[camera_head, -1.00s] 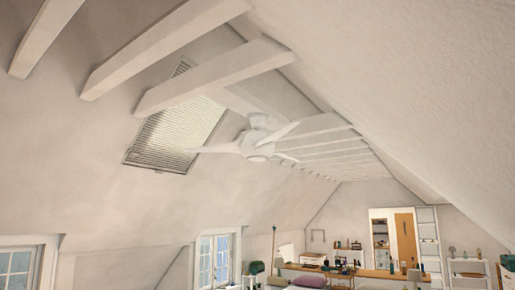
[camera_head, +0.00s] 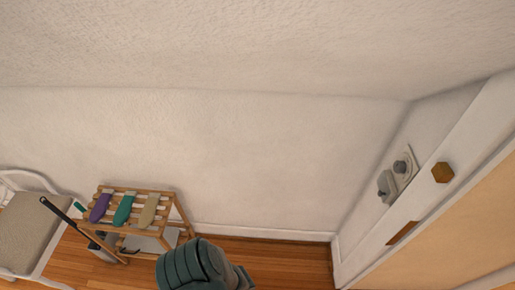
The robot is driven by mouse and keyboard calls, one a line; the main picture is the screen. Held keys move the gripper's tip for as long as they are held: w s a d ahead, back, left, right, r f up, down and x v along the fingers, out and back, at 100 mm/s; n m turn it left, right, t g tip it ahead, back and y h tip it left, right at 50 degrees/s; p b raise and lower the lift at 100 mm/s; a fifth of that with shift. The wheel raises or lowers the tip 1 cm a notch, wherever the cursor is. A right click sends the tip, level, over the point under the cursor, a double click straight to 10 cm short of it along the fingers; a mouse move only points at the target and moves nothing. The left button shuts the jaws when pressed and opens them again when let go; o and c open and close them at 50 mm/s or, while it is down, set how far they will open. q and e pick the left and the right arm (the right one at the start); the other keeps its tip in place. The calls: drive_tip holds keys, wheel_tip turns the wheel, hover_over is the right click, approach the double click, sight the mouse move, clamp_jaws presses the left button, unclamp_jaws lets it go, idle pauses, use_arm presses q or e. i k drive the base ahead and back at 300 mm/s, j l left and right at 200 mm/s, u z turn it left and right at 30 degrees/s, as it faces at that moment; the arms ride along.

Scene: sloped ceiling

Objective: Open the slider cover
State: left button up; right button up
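A small pale plate (camera_head: 405,157) is fixed to the narrow wall at the right, beside the door frame. A round grey knob (camera_head: 400,167) sits on it. A grey piece (camera_head: 386,185), possibly the slider cover, sticks out at its lower left; whether it is open or closed is too small to tell. A dark teal ribbed part (camera_head: 195,264), which looks like part of my own arm, rises at the bottom, well apart from the plate. I cannot make out fingertips of either gripper.
A wooden slatted rack (camera_head: 178,208) with purple, teal and beige items stands at the lower left, next to a grey-cushioned seat (camera_head: 32,236). Wooden floor (camera_head: 290,262) is clear before the wall.

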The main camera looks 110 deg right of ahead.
sight(387, 195)
drive_tip(key=z, duration=4.6)
